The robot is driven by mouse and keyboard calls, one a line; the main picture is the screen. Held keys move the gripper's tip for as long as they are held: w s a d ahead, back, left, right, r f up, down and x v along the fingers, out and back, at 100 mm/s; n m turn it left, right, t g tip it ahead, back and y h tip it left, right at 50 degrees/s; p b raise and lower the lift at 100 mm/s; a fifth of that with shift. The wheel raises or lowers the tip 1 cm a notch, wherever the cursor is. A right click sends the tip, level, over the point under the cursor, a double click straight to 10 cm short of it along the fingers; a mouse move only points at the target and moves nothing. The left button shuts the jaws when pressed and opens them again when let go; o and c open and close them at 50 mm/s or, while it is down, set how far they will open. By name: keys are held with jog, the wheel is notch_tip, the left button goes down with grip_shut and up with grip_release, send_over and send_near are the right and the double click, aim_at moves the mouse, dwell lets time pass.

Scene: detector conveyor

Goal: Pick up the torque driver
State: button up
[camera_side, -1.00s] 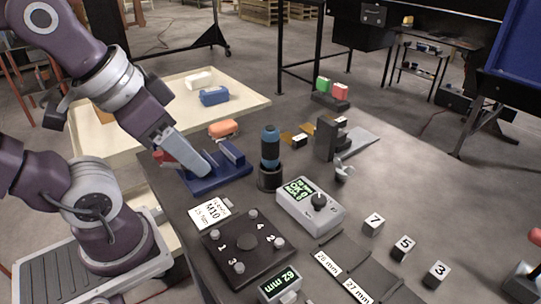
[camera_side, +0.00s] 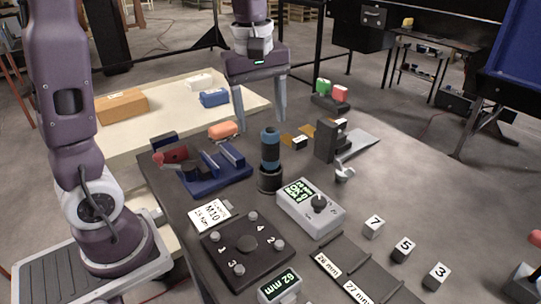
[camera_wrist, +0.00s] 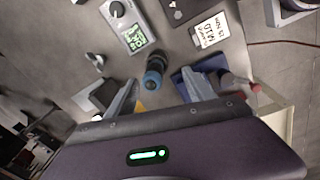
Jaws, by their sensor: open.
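The torque driver (camera_side: 270,148) stands upright, with a blue grip and black ends, in a dark round holder (camera_side: 270,180) on the dark table. It also shows from above in the wrist view (camera_wrist: 154,78), between and ahead of my fingers. My gripper (camera_side: 261,122) is open, pointing down, empty, with its fingertips above and just behind the driver in the side view. The fingers appear apart from the driver, one on either side of its line. In the wrist view my gripper (camera_wrist: 160,92) spans the driver's width with room on both sides.
A blue cradle (camera_side: 215,178) holding a red-ended item stands left of the driver. A grey display box (camera_side: 310,207) is at its front right, and a dark upright block (camera_side: 327,140) at its right. A numbered bolt plate (camera_side: 247,250) lies in front.

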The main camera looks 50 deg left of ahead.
aim_at(271, 145)
jog(key=w+f+n, duration=0.1)
jog(key=w+a+f+n, duration=0.1)
jog(key=w+a+f+n+g, duration=0.1)
jog(key=f, duration=0.1)
jog(key=shift+w, duration=0.3)
notch_tip(271, 145, down, 6)
jog(key=shift+d+f, duration=0.1)
jog(key=shift+f, duration=0.1)
grip_shut()
jog(key=shift+r, duration=0.1)
dwell(0.8)
